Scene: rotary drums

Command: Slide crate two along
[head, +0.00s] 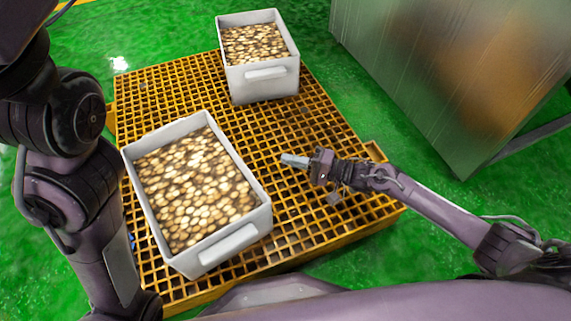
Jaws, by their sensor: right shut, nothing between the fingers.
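Two light grey crates full of round, pale brown pieces stand on a yellow grated platform (325,145). The near crate (235,248) is at the left front of the platform, set at an angle. The far crate (262,82) is at the back, near the platform's far right edge. No number shows on either crate, so I cannot tell which is crate two. My right gripper (287,159) is shut and empty above the grating, to the right of the near crate and apart from both crates. My left arm comes down at the left, but its gripper is not visible.
A large metal cabinet (440,70) stands at the upper right, off the platform. The floor (350,95) is green and glossy. Bare grating lies between the two crates and on the platform's right side.

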